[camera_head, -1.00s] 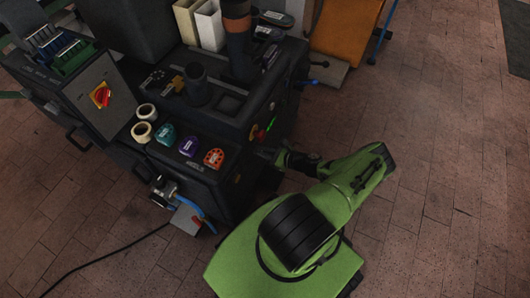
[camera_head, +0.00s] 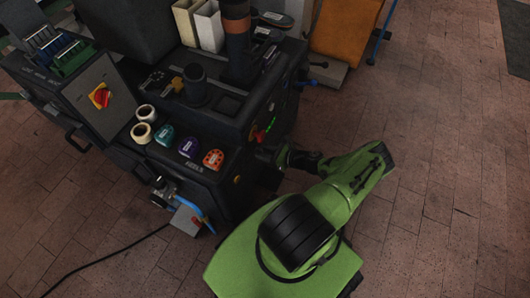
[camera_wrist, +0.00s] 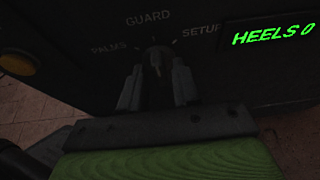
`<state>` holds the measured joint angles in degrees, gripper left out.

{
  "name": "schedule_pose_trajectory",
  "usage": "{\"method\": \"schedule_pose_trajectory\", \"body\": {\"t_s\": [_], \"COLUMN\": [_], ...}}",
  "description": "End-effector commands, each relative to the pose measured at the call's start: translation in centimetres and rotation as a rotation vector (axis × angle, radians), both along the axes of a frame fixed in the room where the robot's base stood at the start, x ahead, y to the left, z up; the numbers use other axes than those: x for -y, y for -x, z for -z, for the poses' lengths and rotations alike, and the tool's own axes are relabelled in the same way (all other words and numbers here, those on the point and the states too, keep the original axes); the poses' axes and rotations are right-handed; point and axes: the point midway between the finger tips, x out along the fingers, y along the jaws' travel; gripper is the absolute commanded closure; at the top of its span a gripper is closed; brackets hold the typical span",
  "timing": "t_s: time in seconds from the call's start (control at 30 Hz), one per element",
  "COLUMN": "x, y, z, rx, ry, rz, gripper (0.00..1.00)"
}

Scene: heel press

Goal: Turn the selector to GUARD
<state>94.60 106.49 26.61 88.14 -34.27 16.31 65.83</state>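The selector (camera_wrist: 155,62) is a small dark knob on the black panel in the wrist view. The labels PALMS, GUARD and SETUP are arranged around it, with GUARD (camera_wrist: 148,18) at the top. The dim light does not show clearly which label the knob points to. My gripper (camera_wrist: 157,76) has its two fingers on either side of the knob. They are apart, with dark space visible between them and the knob's narrow handle. In the head view, my arm reaches the machine's front side, and the selector is not distinguishable there.
A green HEELS 0 display (camera_wrist: 272,36) is right of the selector, and a yellow button (camera_wrist: 17,64) is at left. In the head view, coloured pieces and tape rolls lie on the machine's ledge (camera_head: 178,162). The floor at right is clear.

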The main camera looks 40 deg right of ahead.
Motion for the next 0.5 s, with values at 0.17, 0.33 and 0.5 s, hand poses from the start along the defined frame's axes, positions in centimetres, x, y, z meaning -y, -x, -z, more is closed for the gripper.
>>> {"method": "schedule_pose_trajectory", "body": {"t_s": [0.17, 0.33, 0.5], "x": [0.0, 0.1, 1.2], "y": [0.0, 0.2, 3.0], "z": [0.0, -0.1, -1.5], "rx": [0.000, 0.000, -0.003], "ry": [0.000, 0.000, 0.002], "rz": [0.000, 0.001, 0.004], "gripper": [0.61, 0.61, 0.61]}}
